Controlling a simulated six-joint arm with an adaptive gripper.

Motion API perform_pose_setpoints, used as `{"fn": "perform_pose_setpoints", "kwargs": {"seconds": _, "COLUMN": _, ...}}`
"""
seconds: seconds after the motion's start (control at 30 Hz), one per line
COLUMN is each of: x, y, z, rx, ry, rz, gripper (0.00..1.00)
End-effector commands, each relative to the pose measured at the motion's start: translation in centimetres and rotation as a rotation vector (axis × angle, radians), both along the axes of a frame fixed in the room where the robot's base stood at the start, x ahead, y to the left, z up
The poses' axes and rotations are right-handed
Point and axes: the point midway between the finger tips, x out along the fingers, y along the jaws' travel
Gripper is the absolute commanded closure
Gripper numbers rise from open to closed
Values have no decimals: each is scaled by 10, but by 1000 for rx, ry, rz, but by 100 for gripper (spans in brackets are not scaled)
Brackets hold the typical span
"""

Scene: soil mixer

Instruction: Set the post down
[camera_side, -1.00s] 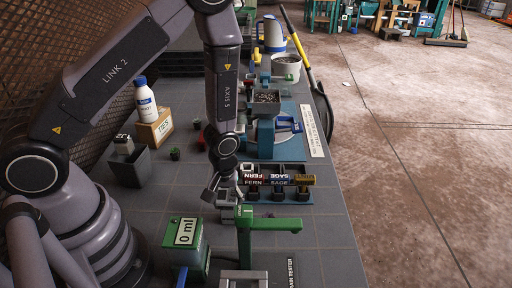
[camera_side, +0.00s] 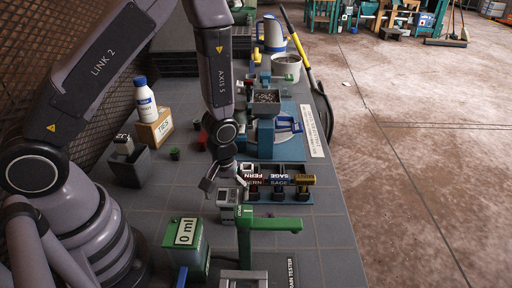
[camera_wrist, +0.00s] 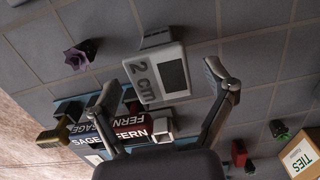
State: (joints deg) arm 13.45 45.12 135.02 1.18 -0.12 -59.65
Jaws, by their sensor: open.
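The post, a light grey block marked "2 cm" (camera_wrist: 158,75) with a dark window, lies between the spread fingers of my gripper (camera_wrist: 163,78) in the wrist view. In the side view the post (camera_side: 228,197) appears to stand upright on the grey bench, just left of the green stand. My gripper (camera_side: 224,180) is open around and just above its top, with a gap visible beside the fingers. The far side of the post is hidden.
A green stand with an arm (camera_side: 262,224) is close on the right. A rack with FERN and SAGE labels (camera_side: 275,180) is just behind. A green box reading "0 ml" (camera_side: 186,240) stands in front. A grey bin (camera_side: 131,169) is at left.

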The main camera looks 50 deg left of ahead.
Motion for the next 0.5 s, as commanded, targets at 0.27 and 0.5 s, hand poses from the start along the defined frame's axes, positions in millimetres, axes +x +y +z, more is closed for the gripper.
{"fn": "perform_pose_setpoints", "kwargs": {"seconds": 0.27, "x": 1, "y": 0, "z": 62, "rx": -1, "ry": -6, "rz": 0, "gripper": 17}}
{"fn": "perform_pose_setpoints", "kwargs": {"seconds": 0.5, "x": 1, "y": 0, "z": 90, "rx": -1, "ry": -6, "rz": -3, "gripper": 17}}
